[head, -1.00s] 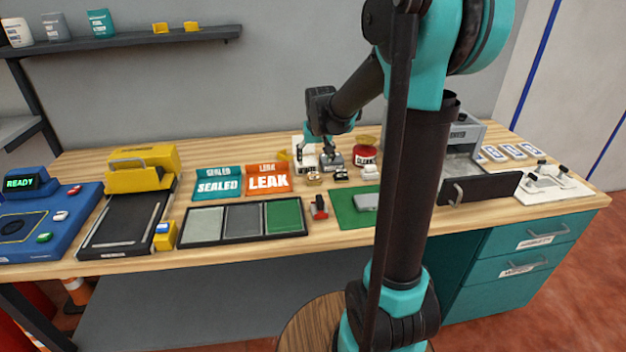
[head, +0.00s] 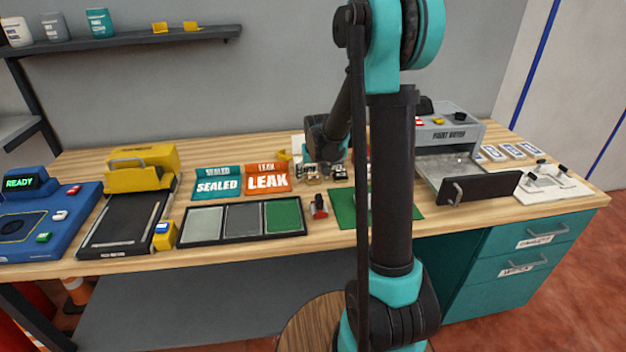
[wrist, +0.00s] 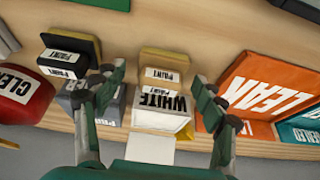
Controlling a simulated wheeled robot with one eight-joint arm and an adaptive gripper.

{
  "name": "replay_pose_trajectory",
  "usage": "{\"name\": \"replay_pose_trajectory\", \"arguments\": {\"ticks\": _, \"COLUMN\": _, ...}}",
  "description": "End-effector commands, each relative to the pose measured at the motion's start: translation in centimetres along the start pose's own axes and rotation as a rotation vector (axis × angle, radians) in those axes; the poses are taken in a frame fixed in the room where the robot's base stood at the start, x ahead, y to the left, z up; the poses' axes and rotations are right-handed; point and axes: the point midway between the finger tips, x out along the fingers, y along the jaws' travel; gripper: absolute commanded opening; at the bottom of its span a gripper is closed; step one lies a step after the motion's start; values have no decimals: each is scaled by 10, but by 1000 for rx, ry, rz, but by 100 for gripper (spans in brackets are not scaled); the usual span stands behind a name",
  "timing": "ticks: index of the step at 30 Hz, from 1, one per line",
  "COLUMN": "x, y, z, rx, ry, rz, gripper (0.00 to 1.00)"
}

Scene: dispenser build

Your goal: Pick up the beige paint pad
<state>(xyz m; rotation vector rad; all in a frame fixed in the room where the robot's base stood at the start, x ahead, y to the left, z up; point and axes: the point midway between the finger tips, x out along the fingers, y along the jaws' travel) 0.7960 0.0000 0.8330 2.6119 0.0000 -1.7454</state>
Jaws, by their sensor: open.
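The beige paint pad (wrist: 164,57) is a small block with a beige top and a white PAINT label. In the wrist view it lies on the wooden bench just above the white paint container (wrist: 160,115). My gripper (wrist: 158,78) is open and empty, with one finger on each side of the pad's labelled end in the picture. I see no finger clearly touching it, and the height between them is hard to judge. In the head view my wrist and arm partly cover this area.
In the wrist view, a dark-topped pad (wrist: 72,46) lies to the left, near the red CLEAR can (wrist: 20,90). The orange LEAK bin (wrist: 255,88) is close to the right finger. The paint dryer (head: 450,135) stands at the bench's right. Bare wood lies above the pad.

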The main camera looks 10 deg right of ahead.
Motion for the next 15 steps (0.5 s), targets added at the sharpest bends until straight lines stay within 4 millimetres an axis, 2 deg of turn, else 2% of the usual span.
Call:
{"name": "replay_pose_trajectory", "arguments": {"ticks": 5, "x": 0, "y": 0, "z": 0, "rx": 0, "ry": 0, "rz": 0, "gripper": 69}}
{"name": "replay_pose_trajectory", "arguments": {"ticks": 15, "x": 0, "y": 0, "z": 0, "rx": 0, "ry": 0, "rz": 0, "gripper": 27}}
